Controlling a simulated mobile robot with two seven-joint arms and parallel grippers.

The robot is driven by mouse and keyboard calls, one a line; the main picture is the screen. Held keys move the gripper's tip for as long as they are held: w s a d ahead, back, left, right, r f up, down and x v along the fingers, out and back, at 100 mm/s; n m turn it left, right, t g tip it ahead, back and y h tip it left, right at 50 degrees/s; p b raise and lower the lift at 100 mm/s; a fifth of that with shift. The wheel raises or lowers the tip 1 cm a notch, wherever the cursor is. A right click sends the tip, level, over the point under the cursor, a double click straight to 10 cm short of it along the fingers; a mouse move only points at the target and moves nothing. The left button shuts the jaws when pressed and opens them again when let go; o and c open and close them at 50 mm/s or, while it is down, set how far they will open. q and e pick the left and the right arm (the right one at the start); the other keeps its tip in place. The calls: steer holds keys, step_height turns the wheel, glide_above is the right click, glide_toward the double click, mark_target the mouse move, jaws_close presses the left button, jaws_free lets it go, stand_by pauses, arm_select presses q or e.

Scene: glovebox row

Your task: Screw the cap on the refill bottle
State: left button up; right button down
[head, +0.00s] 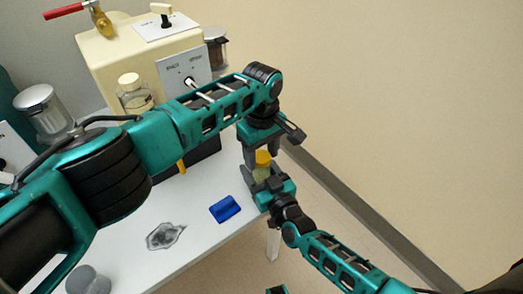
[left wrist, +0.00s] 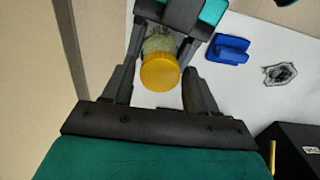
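The refill bottle (head: 262,172) is a small pale-green bottle at the right edge of the white table. Its yellow cap (head: 263,158) sits at the bottle's top; how tightly it is seated cannot be told. In the left wrist view the cap (left wrist: 160,73) faces the camera, with the bottle (left wrist: 159,43) behind it. My right gripper (head: 264,178) is shut around the bottle's body and holds it upright. My left gripper (head: 262,150) points down from above. Its fingers (left wrist: 158,75) stand on either side of the cap, with a gap showing.
A blue block-like object (head: 226,208) and a grey crumpled patch (head: 165,236) lie on the white table (head: 205,245). A cream machine (head: 115,50) and a clear bottle (head: 134,97) stand behind my left arm. A black box (left wrist: 290,150) is nearby. The wall is to the right.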

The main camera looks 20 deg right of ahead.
arm_select(q)
steer(key=c, duration=0.9)
steer(key=m, duration=1)
steer(key=shift+m, duration=0.3)
steer(key=m, duration=0.5)
steer(key=shift+m, duration=0.3)
steer(key=m, duration=0.3)
steer(key=shift+m, duration=0.4)
steer(key=m, duration=0.5)
steer(key=shift+m, duration=0.3)
steer(key=m, duration=0.3)
steer(key=shift+m, duration=0.4)
steer(key=m, duration=0.5)
steer(key=shift+m, duration=0.3)
steer(key=m, duration=0.4)
steer(key=shift+m, duration=0.3)
steer(key=o, duration=1.2)
steer(key=shift+o, duration=0.2)
